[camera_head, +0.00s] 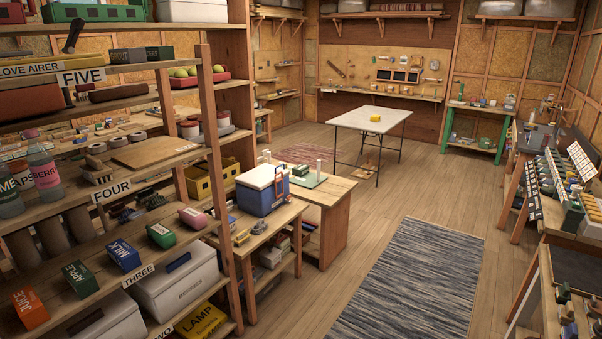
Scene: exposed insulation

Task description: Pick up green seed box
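I cannot pick out a box clearly marked as seeds. On the right bench, a dark green box (573,216) stands among small goods at the front of a rack. It is small and its label cannot be read. Other green boxes stand on the left shelf: a small green box (161,235) at the shelf's right part and a green carton marked apple (80,279) further left. A large green crate (92,12) is on the top left shelf. Neither of my grippers is in view.
The tall wooden shelf (208,110) fills the left side. A blue and white cooler (262,190) stands on a low bench beside it. A striped rug (415,280) lies on open floor between the sides.

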